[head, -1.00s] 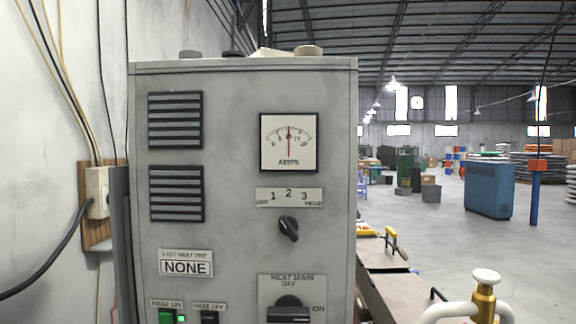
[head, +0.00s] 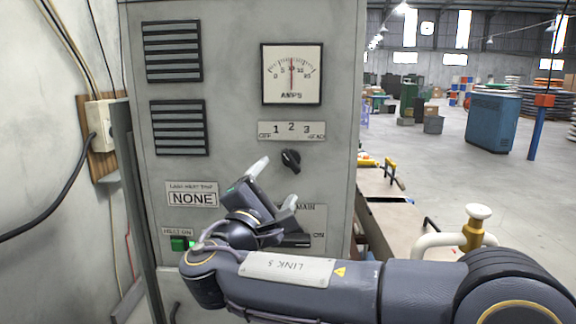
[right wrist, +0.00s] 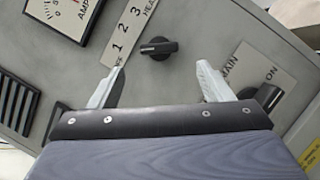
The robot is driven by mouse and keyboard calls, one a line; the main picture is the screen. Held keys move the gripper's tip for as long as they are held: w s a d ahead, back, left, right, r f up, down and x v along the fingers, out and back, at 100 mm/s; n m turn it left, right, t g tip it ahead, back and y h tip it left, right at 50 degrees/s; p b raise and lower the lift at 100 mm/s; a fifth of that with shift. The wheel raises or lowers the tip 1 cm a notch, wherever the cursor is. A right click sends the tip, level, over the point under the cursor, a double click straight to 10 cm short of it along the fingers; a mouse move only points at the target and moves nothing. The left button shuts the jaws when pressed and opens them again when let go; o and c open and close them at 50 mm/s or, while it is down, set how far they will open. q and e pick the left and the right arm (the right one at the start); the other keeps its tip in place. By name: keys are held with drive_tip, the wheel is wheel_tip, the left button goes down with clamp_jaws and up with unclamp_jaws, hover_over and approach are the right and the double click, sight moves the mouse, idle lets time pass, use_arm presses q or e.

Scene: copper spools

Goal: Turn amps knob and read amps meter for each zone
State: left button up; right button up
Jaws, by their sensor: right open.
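The black amps knob (head: 291,160) sits on the grey panel under a plate (head: 291,130) marked 1, 2, 3. The amps meter (head: 291,74) is above, with its red needle close to upright near mid-scale. My right gripper (head: 277,181) is in front of the panel, just below and left of the knob. In the right wrist view the knob (right wrist: 158,48) shows beyond and between the two spread, empty fingers (right wrist: 160,88), apart from both. The meter (right wrist: 72,10) is partly cut off there. My left gripper is not in view.
The heat main switch (right wrist: 268,97) is close to my right fingertip and partly hidden by my gripper in the head view. A green heat button (head: 179,244) is at lower left. A bench (head: 385,185) with pipework (head: 460,240) stands to the right.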

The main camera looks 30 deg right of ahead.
sight(288, 164)
drive_tip(key=p+x, duration=0.2)
drive_tip(key=x, duration=0.5)
drive_tip(key=shift+w+d+r, duration=0.15)
drive_tip(key=shift+d, duration=0.15)
drive_tip(key=c, duration=1)
drive_tip(key=shift+a+m+g+y+b, duration=0.15)
drive_tip(key=shift+m+g+b, duration=0.3)
drive_tip(key=shift+m+b, duration=0.55)
drive_tip(key=shift+d+m+g+y+b, duration=0.1)
drive_tip(key=shift+m+g+b, duration=0.45)
drive_tip(key=shift+m, duration=0.8)
drive_tip(key=shift+a+m+g+y+b, duration=0.15)
drive_tip(key=shift+m+g+b, duration=0.15)
drive_tip(key=shift+m+b, duration=0.75)
drive_tip(key=shift+d+m, duration=0.1)
drive_tip(key=shift+m, duration=0.2)
